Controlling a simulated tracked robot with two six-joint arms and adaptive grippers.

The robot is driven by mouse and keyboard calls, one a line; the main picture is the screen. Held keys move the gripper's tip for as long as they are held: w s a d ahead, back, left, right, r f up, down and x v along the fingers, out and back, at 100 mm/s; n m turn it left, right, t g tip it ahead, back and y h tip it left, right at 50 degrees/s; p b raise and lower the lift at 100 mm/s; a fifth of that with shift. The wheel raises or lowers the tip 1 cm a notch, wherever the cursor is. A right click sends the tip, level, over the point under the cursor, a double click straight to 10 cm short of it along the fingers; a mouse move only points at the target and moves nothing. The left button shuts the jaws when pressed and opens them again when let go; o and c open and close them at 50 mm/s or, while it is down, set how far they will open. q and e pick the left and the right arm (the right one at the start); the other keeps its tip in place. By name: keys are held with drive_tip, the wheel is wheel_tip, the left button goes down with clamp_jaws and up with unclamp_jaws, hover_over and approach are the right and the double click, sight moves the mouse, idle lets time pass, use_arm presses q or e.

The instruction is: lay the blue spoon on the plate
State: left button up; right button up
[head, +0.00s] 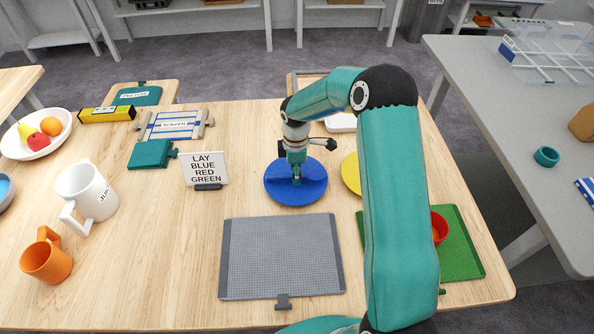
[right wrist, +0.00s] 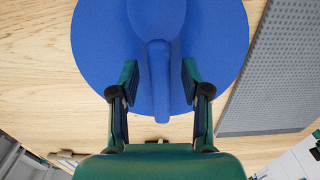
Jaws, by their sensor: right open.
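The blue plate (head: 312,190) lies on the wooden table under my right gripper (head: 296,177). In the right wrist view, the blue spoon (right wrist: 159,60) is over the blue plate (right wrist: 225,50), its bowl at the top and its handle pointing down to the plate's near rim. It appears to lie on the plate. My right gripper (right wrist: 160,82) is open, with one finger on each side of the handle and gaps between. In the head view the gripper hides most of the spoon. My left gripper is not in view.
A sign (head: 206,169) reading LAY BLUE RED GREEN stands left of the plate. A grey studded board (head: 281,256) is in front, and a yellow disc (head: 351,172) is to the right. A red cup (head: 439,228) stands on a green board (head: 462,250). Mugs are at left.

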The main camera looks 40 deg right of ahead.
drive_tip(key=shift+r+p, duration=0.5)
drive_tip(key=shift+r, duration=0.2)
wheel_tip(320, 180, up, 12)
drive_tip(key=b, duration=0.1)
drive_tip(key=shift+f, duration=0.25)
